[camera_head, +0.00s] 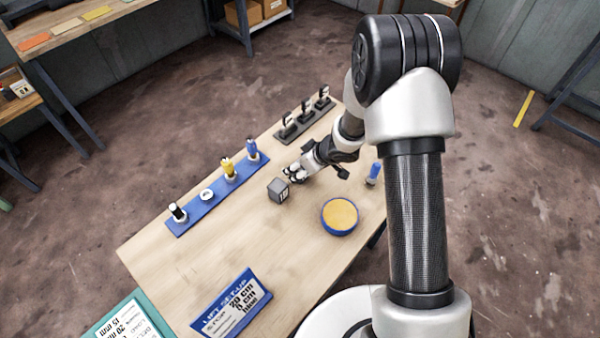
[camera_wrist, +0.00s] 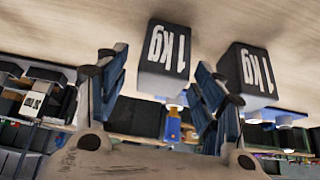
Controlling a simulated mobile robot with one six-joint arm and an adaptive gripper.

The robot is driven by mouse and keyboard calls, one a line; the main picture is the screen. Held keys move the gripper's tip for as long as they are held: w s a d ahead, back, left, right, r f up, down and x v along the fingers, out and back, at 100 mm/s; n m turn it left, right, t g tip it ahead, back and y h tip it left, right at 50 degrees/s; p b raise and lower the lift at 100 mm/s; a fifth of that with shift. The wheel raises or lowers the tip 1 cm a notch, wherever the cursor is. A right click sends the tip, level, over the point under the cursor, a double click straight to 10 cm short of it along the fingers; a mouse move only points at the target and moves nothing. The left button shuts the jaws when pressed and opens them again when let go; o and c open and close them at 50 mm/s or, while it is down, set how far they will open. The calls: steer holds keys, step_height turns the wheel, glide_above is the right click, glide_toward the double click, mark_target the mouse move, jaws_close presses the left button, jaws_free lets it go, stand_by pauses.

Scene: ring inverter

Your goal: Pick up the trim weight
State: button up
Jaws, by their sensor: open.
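A dark grey block (camera_head: 278,190) with a pale label, seemingly the trim weight, stands on the wooden table beside my gripper (camera_head: 293,173). The wrist view shows two similar dark blocks marked "1kg". One block (camera_wrist: 160,85) appears between the fingers of my open gripper (camera_wrist: 160,75); the other block (camera_wrist: 248,75) is outside the right finger. In the head view only one block is clear; the other may be hidden by the gripper. I cannot tell whether the fingers touch a block.
A blue strip (camera_head: 190,220) with several small items lies to the left, and a dark strip (camera_head: 310,122) with black pieces lies behind. A blue-rimmed round dish (camera_head: 340,230) and a small blue item (camera_head: 374,172) are to the right.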

steer(key=shift+r, duration=0.1)
steer(key=shift+c, duration=0.4)
jaws_close()
stand_by(0.4)
